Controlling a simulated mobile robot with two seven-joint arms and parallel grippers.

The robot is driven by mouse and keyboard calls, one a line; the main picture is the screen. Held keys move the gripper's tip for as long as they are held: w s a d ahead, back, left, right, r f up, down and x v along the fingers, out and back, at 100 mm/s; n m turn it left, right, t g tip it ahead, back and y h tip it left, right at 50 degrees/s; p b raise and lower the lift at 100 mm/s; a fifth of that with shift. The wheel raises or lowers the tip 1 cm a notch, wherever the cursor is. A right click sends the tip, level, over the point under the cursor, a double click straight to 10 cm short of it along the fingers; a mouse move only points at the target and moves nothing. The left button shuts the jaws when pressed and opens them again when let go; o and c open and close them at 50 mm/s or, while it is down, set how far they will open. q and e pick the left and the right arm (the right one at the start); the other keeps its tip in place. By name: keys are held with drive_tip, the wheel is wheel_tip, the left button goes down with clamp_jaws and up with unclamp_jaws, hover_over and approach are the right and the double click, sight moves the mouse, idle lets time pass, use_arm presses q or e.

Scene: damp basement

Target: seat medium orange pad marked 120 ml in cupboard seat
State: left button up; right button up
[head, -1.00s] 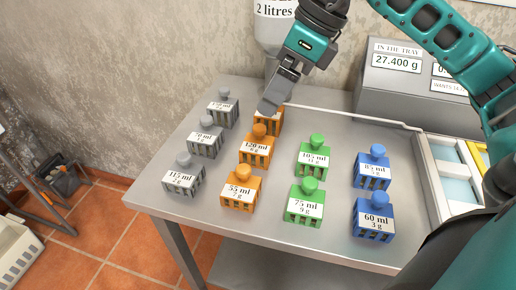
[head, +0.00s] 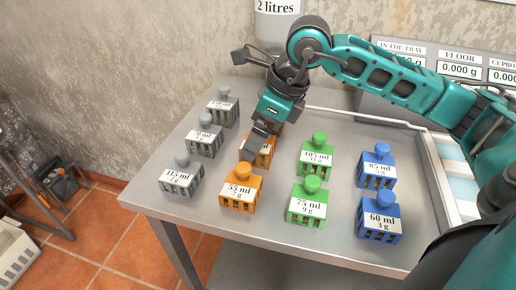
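The medium orange pad (head: 266,158), whose 120 ml label is now mostly covered, stands on the metal table in the orange column, behind the 55 ml orange pad (head: 237,193). My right gripper (head: 254,146) points down at it from above and behind. Its fingers hide the pad's knob and much of its front. I cannot tell whether they grip the knob or are only around or beside it. Another orange pad behind is almost fully hidden by the gripper. The cupboard seat is not in view. My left gripper is not in view.
Grey pads (head: 203,138) stand to the left, green pads (head: 306,203) and blue pads (head: 377,218) to the right, close by. A pale tray (head: 440,190) lies at the right. Display boxes (head: 459,70) and a 2 litres container (head: 277,22) stand at the back.

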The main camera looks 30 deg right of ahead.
drive_tip(key=shift+w+a+f, duration=0.1)
drive_tip(key=shift+f, duration=0.15)
drive_tip(key=shift+c, duration=0.4)
drive_tip(key=c, duration=1)
